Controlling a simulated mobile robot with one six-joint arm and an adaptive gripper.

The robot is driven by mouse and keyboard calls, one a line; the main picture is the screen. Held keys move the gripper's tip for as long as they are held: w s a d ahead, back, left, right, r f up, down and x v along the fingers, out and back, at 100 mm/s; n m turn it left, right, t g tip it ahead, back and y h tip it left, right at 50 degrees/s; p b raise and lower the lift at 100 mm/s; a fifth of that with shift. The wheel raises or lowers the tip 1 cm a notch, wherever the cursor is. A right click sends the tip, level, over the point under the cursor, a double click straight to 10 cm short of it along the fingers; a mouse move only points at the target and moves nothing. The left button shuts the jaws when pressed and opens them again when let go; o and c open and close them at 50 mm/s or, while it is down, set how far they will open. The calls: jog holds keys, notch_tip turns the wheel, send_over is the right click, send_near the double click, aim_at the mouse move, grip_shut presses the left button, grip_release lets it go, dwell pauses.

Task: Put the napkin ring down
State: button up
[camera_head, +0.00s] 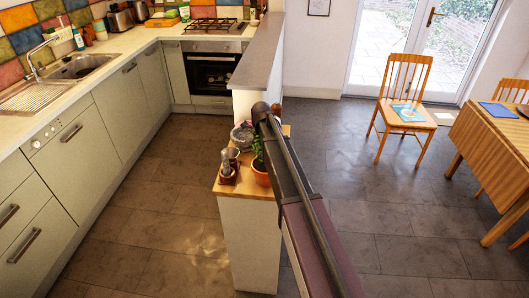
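I cannot make out a napkin ring anywhere in this view. My arm reaches up from the bottom right to a dark joint above a narrow cabinet with a wooden top (228,189). What lies beyond that joint is hidden, and my gripper does not show. My arm also covers the right part of the wooden top.
On the wooden top stand a potted plant (261,177), a small grey upright object (226,164) and a glass jar (242,137). A raised grey ledge (258,62) runs behind. A chair (404,98) and wooden table (497,135) stand right. Floor is clear both sides.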

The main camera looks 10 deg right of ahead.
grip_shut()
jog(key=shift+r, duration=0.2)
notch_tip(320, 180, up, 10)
jog(key=p, duration=1)
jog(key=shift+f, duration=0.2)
dwell(0.6)
